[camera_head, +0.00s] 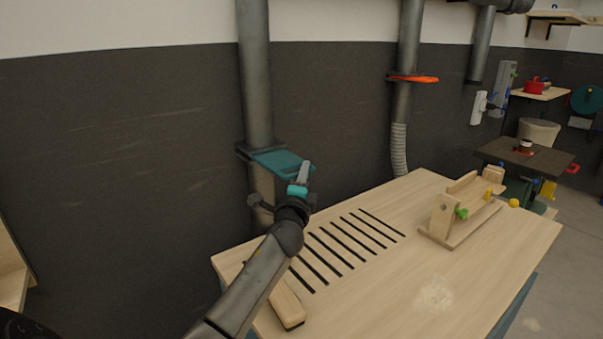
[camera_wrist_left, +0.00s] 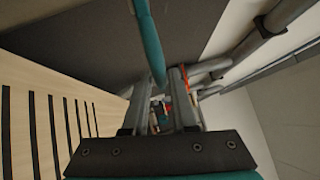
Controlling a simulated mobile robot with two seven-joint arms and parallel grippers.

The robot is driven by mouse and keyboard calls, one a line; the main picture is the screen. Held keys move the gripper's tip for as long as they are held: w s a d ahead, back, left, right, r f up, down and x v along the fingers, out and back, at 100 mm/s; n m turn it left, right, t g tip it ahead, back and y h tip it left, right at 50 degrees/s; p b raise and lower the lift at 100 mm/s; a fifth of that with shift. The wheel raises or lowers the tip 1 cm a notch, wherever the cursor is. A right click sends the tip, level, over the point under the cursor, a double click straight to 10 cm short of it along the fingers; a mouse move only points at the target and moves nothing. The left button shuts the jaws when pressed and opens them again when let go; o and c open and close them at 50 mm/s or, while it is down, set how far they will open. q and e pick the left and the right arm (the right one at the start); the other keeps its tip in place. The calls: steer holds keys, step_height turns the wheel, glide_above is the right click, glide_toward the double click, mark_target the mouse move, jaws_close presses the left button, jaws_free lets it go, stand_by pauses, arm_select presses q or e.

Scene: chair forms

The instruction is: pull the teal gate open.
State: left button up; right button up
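The teal gate (camera_head: 277,161) is a flat plate set in a dark collar on the grey vertical duct behind the workbench. It sticks out to the right of the duct, and its edge shows as a teal bar (camera_wrist_left: 148,40) in the left wrist view. My left gripper (camera_head: 304,170) is at the gate's outer right end. In the wrist view its two fingers (camera_wrist_left: 159,78) stand apart, with the end of the teal bar near or between their tips. Whether they touch it is unclear. My right gripper is not in view.
The wooden workbench (camera_head: 400,270) has dark slots and a wooden jig (camera_head: 462,210) at right. A wooden block (camera_head: 287,303) lies by my left arm. A second duct (camera_head: 408,95) carries an orange gate (camera_head: 413,79). The dark wall is close behind the ducts.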

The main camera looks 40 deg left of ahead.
arm_select(q)
steer(key=o, duration=0.3)
steer(key=shift+a, duration=0.15)
steer(key=shift+r, duration=0.1)
steer(key=v, duration=1.5)
steer(key=shift+s, duration=0.15)
